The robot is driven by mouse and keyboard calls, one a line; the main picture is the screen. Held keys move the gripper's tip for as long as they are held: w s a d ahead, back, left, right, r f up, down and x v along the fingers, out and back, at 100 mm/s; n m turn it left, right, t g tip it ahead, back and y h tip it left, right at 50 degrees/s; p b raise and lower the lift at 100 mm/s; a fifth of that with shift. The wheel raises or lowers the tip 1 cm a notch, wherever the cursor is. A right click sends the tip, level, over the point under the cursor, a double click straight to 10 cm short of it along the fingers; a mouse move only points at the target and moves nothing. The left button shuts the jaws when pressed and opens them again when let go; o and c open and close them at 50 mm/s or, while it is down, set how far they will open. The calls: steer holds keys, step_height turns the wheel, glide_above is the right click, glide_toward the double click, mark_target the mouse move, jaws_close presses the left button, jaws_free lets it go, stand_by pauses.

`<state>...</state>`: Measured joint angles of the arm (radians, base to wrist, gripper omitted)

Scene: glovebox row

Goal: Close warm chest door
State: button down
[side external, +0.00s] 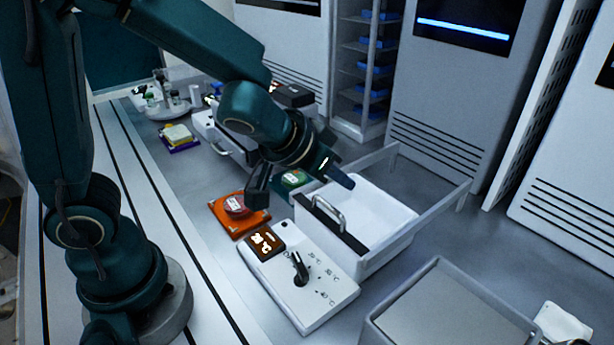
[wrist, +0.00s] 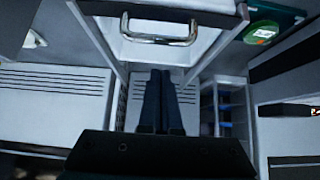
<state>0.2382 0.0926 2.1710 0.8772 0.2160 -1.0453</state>
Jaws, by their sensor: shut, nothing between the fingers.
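The warm chest appears to be the white box (side external: 390,258) at the centre right of the side view. Its pale inside shows from above. A metal handle (side external: 328,212) stands on the dark strip along its near edge. The handle also shows near the top of the wrist view (wrist: 160,40). I cannot tell for sure which panel is the door. My gripper (side external: 346,181) is shut and empty, above the far side of the handle. In the wrist view its fingers (wrist: 162,76) lie together just below the handle, with a visible gap to it.
A control panel (side external: 315,300) with a black knob (side external: 299,268) and a lit display joins the chest's near side. An orange tray (side external: 224,215) lies left of it. A grey bin (side external: 440,300) stands at the front right. Pale rails (side external: 430,165) rise behind the chest.

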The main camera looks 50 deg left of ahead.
steer(key=s+a+r+n+y, duration=0.15)
steer(key=s+a+r, duration=0.25)
steer(key=s+r, duration=0.5)
steer(key=s+d+f+m+g+h, duration=0.1)
steer(key=s+f+g, duration=0.2)
steer(key=s, duration=0.4)
steer(key=shift+s+f, duration=0.3)
steer(key=shift+f, duration=0.5)
steer(key=shift+d+h, duration=0.1)
steer(key=shift+h, duration=0.15)
